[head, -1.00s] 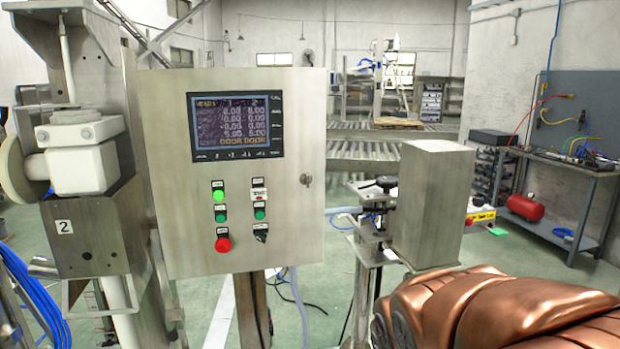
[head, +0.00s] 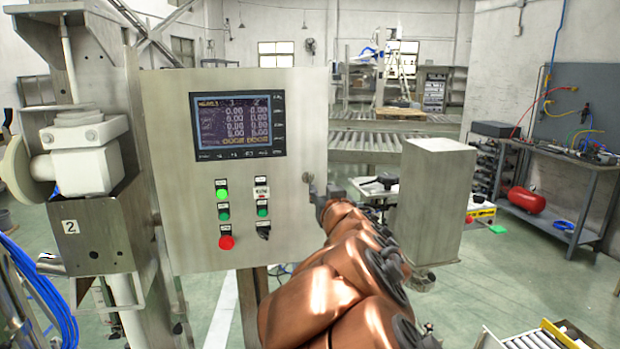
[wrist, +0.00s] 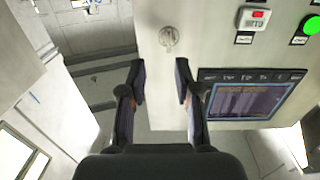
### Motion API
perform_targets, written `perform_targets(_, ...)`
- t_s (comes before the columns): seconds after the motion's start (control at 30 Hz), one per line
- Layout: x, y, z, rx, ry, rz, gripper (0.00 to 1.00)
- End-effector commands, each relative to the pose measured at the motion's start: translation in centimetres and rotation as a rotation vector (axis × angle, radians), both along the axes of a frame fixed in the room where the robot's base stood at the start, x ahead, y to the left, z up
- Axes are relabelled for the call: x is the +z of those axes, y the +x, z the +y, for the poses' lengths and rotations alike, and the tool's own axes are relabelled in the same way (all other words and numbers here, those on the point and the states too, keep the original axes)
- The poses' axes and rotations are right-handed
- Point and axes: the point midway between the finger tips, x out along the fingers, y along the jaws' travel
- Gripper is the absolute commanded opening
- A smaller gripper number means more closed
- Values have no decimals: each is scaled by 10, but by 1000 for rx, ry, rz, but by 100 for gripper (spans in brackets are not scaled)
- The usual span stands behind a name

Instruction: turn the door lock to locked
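The door lock (head: 307,178) is a small metal knob near the right edge of the grey control cabinet door (head: 170,160). In the wrist view the lock (wrist: 168,37) is a round silvery piece with a small raised grip, ahead of my fingers and roughly in line with the gap between them. My gripper (wrist: 160,80) is open and empty, apart from the lock. In the head view my gripper (head: 321,188) is close to the door's right edge beside the lock, mostly hidden behind my copper arm. I cannot tell which position the lock is turned to.
The cabinet face carries a screen (head: 237,126), a green lit button (head: 222,194), a red button (head: 226,242) and a black selector (head: 264,231). A metal box (head: 438,200) stands right of my arm. A workbench (head: 570,165) is farther right.

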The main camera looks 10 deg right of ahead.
Motion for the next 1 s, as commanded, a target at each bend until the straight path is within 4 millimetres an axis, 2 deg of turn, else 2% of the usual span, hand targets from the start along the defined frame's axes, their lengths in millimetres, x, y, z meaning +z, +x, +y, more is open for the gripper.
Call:
perform_targets(0.1, 3, 5, 8, 29, -2, -14, 32)
perform_targets(0.27, 5, 13, 10, 34, -1, -18, 32)
perform_targets(0.7, 5, 64, 10, 34, -2, -17, 32)
perform_targets(1.0, 4, 81, 10, 33, 1, -18, 32)
